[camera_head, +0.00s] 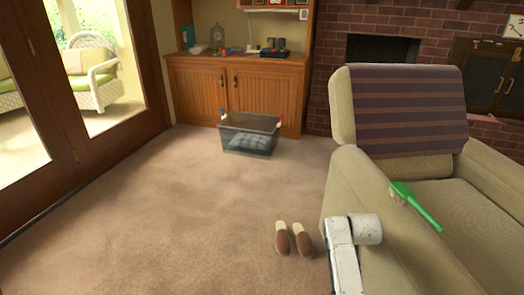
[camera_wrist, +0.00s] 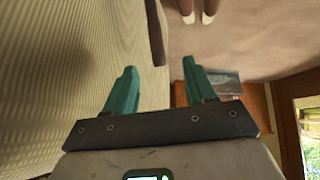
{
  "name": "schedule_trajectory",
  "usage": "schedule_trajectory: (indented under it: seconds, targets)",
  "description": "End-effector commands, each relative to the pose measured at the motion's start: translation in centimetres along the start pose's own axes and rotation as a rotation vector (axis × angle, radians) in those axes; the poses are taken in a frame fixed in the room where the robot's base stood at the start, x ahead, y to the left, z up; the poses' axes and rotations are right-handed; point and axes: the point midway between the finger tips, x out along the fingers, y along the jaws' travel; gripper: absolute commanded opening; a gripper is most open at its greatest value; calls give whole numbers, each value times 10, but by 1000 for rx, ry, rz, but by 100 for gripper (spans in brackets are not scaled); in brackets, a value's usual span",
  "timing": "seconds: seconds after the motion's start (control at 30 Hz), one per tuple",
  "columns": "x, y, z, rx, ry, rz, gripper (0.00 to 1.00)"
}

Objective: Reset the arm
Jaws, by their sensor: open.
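My gripper (camera_wrist: 158,85) shows in the wrist view with its two teal fingers apart and nothing between them. It points past the side of the beige armchair (camera_wrist: 45,80), whose ribbed fabric fills the left of that view. In the head view, white links of my arm rise at the lower edge, in front of the armchair (camera_head: 350,190). My gripper cannot be made out in the head view.
Brown-and-white slippers (camera_head: 293,239) lie on the carpet beside the armchair. A grey bin (camera_head: 249,134) stands before the wooden cabinet (camera_head: 200,95). Glass doors (camera_head: 95,60) are at left. The carpet's middle is clear.

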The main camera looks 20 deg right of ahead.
Motion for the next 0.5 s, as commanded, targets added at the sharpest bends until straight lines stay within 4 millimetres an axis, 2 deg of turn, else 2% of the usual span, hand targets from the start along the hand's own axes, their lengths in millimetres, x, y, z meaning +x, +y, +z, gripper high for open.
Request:
schedule_trajectory:
  seconds: [0.07, 0.17, 0.27, 0.33, 0.5]
  targets:
    - [0, 0, 0, 0, 0, 0, 55]
    - [-2, 6, 17, -7, -20, 9, 55]
    - [-11, 13, 49, -22, -57, 19, 55]
    - [-22, 18, 79, -39, -92, 25, 55]
    - [-60, 18, 154, -88, -187, 11, 55]
